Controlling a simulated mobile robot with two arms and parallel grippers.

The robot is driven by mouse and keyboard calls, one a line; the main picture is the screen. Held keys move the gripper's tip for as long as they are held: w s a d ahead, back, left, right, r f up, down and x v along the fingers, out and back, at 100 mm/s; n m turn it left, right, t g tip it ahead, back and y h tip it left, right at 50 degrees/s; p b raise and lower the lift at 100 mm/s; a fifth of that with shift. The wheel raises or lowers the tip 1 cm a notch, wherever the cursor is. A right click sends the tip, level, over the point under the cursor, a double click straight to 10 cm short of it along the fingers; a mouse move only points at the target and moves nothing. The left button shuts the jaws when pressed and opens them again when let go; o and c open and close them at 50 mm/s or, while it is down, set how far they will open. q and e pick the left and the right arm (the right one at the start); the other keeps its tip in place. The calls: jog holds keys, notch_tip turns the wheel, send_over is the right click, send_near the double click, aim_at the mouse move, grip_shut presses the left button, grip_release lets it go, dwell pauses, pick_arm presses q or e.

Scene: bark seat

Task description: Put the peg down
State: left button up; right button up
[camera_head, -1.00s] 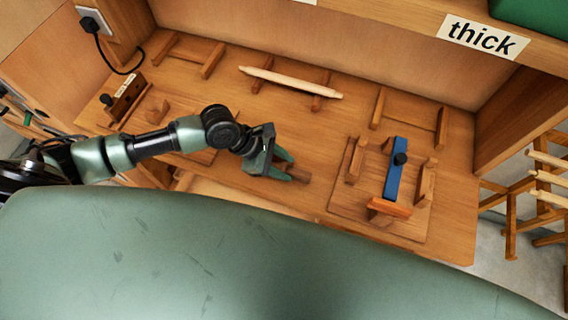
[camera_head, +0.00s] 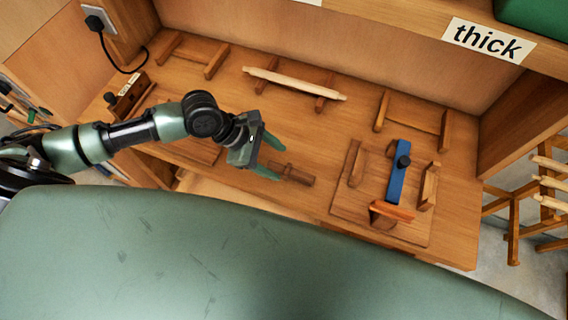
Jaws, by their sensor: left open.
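My left gripper (camera_head: 270,156) is open, its green fingers apart with nothing between them. It hangs above the front middle of the wooden bench. A short dark brown wooden piece (camera_head: 296,174) lies on the bench just right of the fingertips. A long pale wooden peg (camera_head: 294,84) rests level across two small brown supports at the back of the bench, well away from the gripper. My right gripper is not in view.
A wooden jig with a blue bar (camera_head: 398,172) and black knob stands at the right. An empty pair of supports (camera_head: 413,122) is behind it. A small block with a dark knob (camera_head: 130,96) is at the left. A "thick" sign (camera_head: 487,41) hangs above.

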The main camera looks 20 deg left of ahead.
pick_arm(q)
jog(key=v, duration=0.6)
jog(key=shift+r, duration=0.25)
jog(key=shift+s+a, duration=0.1)
